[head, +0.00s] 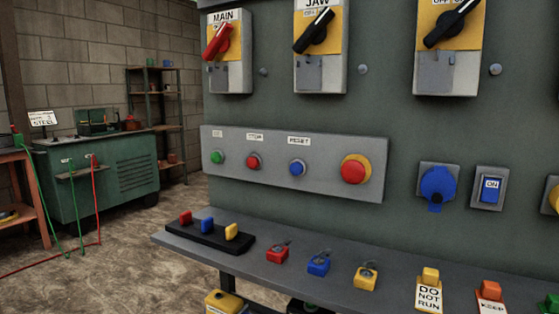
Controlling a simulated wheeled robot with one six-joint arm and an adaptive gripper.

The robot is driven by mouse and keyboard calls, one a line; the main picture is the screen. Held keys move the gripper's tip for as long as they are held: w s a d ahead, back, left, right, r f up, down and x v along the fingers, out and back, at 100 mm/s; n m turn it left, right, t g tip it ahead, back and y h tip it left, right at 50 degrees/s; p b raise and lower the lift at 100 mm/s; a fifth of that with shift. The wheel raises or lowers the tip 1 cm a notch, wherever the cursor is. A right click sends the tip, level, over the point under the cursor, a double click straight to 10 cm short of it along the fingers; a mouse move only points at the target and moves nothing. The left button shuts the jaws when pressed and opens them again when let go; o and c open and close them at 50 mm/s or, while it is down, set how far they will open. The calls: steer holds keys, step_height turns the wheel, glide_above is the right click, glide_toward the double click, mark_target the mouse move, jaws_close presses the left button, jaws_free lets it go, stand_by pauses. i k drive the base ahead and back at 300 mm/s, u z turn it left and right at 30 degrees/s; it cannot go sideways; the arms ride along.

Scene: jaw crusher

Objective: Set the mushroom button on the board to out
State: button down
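The mushroom button (354,171) is a large red cap on a yellow round backing. It sits at the right end of a grey button strip (325,187) on the green board (420,125). Whether it is pressed in or out is hard to tell from this angle. My gripper is not in view.
The strip also holds small green (217,157), red (254,162) and blue (297,168) buttons. Rotary switches, one red-handled (217,42), are above. A shelf (300,256) below bears padlocks and tags, jutting out under the strip. Floor (130,245) at left is open.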

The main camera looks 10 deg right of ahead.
mark_target(352, 172)
steer(key=u, duration=1.25)
steer(key=k, duration=0.5)
steer(key=z, duration=0.8)
